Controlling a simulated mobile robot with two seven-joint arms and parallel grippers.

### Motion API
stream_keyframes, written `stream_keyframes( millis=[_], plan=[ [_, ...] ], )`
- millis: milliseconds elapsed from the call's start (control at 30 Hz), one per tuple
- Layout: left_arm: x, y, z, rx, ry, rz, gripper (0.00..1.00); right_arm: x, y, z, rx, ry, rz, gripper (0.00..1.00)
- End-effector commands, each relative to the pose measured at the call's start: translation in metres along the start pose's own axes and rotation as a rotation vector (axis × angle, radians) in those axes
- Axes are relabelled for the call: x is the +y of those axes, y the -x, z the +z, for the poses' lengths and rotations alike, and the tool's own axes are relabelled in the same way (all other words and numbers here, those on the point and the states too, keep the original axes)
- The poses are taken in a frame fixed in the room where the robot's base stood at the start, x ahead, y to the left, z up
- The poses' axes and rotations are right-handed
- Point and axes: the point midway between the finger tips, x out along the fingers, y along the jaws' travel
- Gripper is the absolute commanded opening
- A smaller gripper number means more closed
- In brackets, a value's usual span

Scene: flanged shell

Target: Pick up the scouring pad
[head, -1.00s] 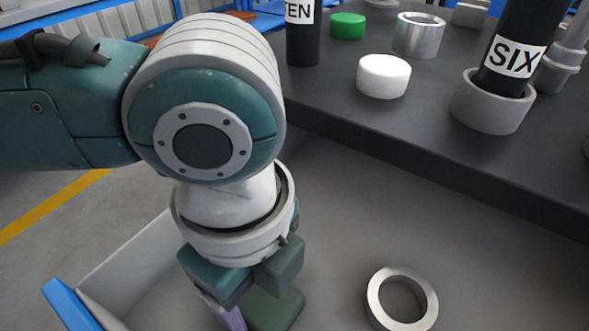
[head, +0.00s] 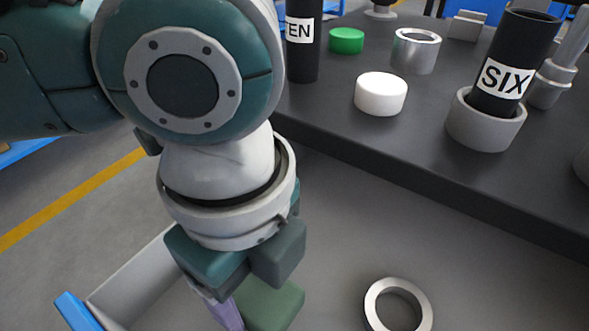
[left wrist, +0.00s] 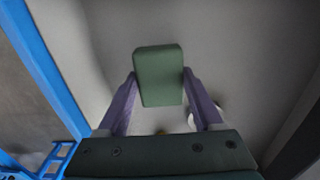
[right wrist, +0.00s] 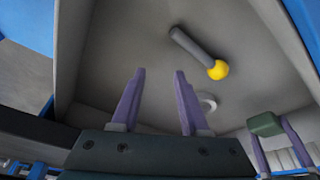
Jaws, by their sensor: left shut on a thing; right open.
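The scouring pad is a dark green block (head: 272,304) at the bottom of the head view, partly hidden by my left wrist. My left gripper (left wrist: 160,73) is shut on it, with one purple finger against each side in the left wrist view, where the whole face of the pad (left wrist: 158,78) shows. The pad also shows at the right of the right wrist view (right wrist: 265,124), between my left fingers. I cannot tell how far it is from the grey floor of the bin. My right gripper (right wrist: 159,72) is open and empty, apart from the pad.
A metal ring (head: 398,281) lies on the grey bin floor. The right wrist view shows a grey rod with a yellow ball (right wrist: 217,70). A dark shelf (head: 345,125) behind holds a white disc (head: 381,94), a green disc (head: 346,40) and a black SIX cylinder (head: 513,55) in a grey cup.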

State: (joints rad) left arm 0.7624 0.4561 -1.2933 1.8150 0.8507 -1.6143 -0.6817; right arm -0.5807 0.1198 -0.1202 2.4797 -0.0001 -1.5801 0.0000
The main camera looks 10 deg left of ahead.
Motion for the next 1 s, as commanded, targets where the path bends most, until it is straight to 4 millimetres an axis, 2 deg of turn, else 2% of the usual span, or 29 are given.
stream_keyframes(
  millis=[33,200,433,633,967,1000],
  plan=[
    [-0.001,0.021,0.000,0.001,-0.001,-0.005,0.13,0.000,0.012,-0.004,0.000,0.000,0.000,0.45],
    [-0.001,0.076,0.000,0.000,-0.002,-0.005,0.13,0.001,0.032,-0.010,0.000,0.000,0.000,0.45],
    [-0.001,0.132,0.000,0.001,-0.001,-0.004,0.13,0.002,0.049,-0.016,0.001,0.000,0.000,0.45],
    [-0.001,0.155,0.000,0.000,0.000,-0.001,0.13,0.002,0.055,-0.018,0.001,0.000,0.000,0.45],
    [0.000,0.158,0.000,0.001,0.000,0.000,0.13,0.002,0.055,-0.018,0.001,0.000,0.000,0.45],
    [0.000,0.158,0.000,0.001,0.000,0.000,0.65,0.002,0.055,-0.018,0.001,0.000,0.000,0.45]
  ],
)
